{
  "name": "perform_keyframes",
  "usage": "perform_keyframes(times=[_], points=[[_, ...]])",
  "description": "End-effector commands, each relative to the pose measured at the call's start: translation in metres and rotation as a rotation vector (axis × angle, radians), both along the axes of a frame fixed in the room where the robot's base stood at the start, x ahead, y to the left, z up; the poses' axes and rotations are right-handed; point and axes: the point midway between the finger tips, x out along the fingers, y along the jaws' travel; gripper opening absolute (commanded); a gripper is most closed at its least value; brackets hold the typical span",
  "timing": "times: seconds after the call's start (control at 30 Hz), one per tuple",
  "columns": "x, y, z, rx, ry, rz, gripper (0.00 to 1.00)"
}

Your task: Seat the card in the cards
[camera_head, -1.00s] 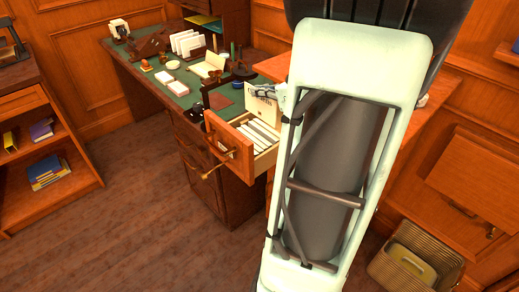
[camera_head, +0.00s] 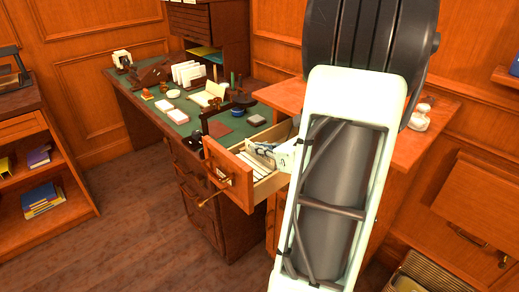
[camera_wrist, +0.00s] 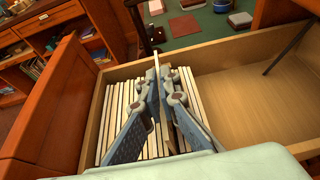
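The row of cards (camera_wrist: 108,112) stands on edge, packed side by side, in the left part of an open drawer. The cards also show in the head view (camera_head: 256,166). My gripper (camera_wrist: 161,92) is over the right part of the row, its fingers closed on a thin upright card (camera_wrist: 156,68). The held card is seen nearly edge-on, and its top rises above the other cards. Its lower edge is hidden by the fingers, so I cannot tell how deep it sits. In the head view my arm covers part of the gripper and drawer.
The drawer (camera_head: 232,181) is pulled out of the desk, and its right part (camera_wrist: 247,105) is empty. The green desktop (camera_head: 183,129) behind carries letters, boxes and a notebook. A shelf unit (camera_head: 75,190) stands at the left and a basket (camera_head: 408,285) at the lower right.

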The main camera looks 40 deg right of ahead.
Motion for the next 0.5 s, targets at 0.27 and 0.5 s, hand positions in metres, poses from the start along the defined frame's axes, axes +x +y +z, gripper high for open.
perform_keyframes(times=[0.27, 0.5], points=[[0.0001, -0.0001, -0.002, 0.0, 0.0, 0.0, 0.19], [0.0001, 0.0, -0.0019, 0.0, 0.0, 0.0, 0.22]])
